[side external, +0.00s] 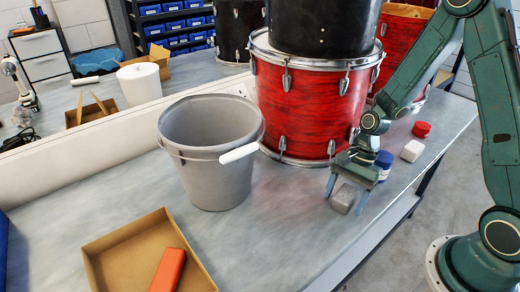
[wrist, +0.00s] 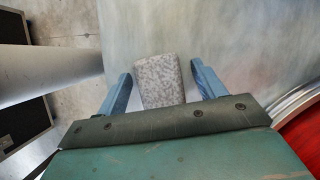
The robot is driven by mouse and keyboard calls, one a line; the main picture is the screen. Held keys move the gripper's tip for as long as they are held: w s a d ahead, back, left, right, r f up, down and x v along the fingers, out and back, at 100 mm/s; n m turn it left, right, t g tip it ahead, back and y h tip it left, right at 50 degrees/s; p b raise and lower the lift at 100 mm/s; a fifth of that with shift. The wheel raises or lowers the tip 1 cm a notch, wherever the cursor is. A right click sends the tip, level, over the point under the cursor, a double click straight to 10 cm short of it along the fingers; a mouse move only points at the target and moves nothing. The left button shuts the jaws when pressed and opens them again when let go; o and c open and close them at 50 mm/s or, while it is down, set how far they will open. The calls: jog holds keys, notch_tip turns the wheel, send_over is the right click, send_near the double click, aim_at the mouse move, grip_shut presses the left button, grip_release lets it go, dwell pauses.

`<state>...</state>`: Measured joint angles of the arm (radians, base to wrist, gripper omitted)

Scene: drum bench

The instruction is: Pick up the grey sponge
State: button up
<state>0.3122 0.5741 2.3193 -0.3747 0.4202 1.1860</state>
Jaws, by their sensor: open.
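The grey sponge (side external: 343,199) is a small speckled block lying on the bench near its right front edge. In the wrist view the sponge (wrist: 160,80) sits between the two blue fingers, with bare bench showing on both sides of it. My gripper (side external: 346,191) points down over the sponge in the side view. In the wrist view my gripper (wrist: 162,82) is open, a finger to either side of the sponge and apart from it. The sponge's near end is hidden by the gripper body in the wrist view.
A red drum (side external: 310,105) stands close behind the gripper. A blue-lidded jar (side external: 384,164), a white block (side external: 412,150) and a red-capped jar (side external: 421,130) are to the right. A grey bucket (side external: 212,150) and a cardboard tray (side external: 120,240) with an orange-red block (side external: 168,270) are left.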

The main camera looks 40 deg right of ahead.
aim_at(346, 195)
dwell(0.3)
jog(key=c, duration=1)
jog(key=shift+r, duration=0.2)
jog(key=shift+c, duration=0.2)
jog(key=shift+r, duration=4.85)
